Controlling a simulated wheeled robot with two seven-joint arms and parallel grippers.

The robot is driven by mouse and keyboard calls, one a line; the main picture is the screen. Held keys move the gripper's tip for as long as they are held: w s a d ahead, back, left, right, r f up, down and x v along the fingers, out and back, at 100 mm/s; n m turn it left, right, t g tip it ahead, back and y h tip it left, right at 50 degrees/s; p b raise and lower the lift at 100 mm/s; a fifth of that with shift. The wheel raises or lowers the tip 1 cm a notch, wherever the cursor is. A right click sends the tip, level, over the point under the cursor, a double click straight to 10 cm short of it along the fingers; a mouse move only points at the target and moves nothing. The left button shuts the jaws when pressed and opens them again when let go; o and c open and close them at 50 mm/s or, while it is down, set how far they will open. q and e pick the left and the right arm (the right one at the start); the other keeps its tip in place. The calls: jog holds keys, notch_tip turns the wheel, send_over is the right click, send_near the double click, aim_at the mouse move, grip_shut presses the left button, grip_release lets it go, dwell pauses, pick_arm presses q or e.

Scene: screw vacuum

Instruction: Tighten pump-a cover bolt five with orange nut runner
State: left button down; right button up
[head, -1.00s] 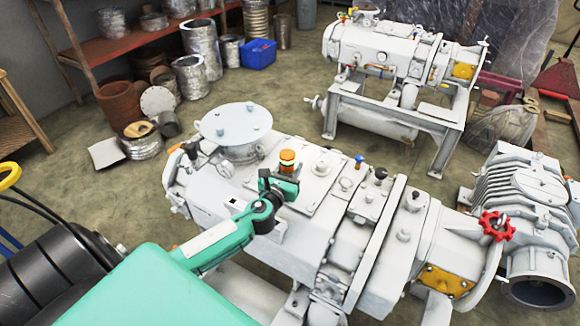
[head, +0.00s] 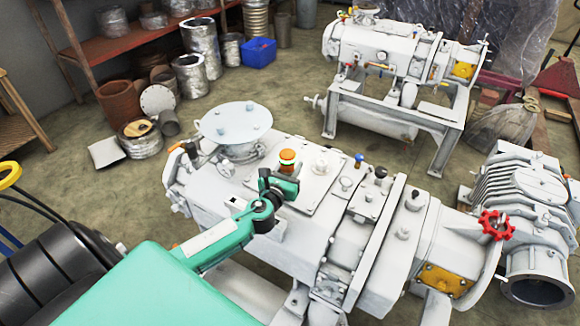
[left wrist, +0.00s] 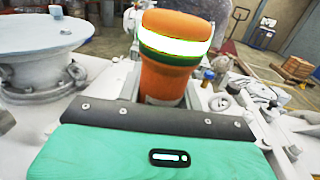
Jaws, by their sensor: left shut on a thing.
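My left gripper (head: 278,184) comes in from the left over the large white pump (head: 325,245) in the head view. It is shut on the orange nut runner (head: 287,160), which has an orange body with a green and white band. The runner stands roughly upright over the pump's top cover plate (head: 318,172). In the left wrist view the runner (left wrist: 170,75) rises beyond the green gripper body. Its lower end and any bolt under it are hidden. My right gripper is not in view.
A round white flange plate (head: 235,122) with bolts stands left of the runner. Knobs and fittings, one with a blue cap (head: 359,160), stand to its right. A red handwheel (head: 495,225) is at the far right. A second pump (head: 385,60) stands behind.

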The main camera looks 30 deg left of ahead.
pick_arm(q)
jog(key=shift+f+b, duration=0.3)
jog(key=shift+f, duration=0.15)
dwell(0.6)
jog(key=shift+r, duration=0.15)
dwell(0.3)
jog(key=c, duration=1.8)
grip_release()
grip_shut()
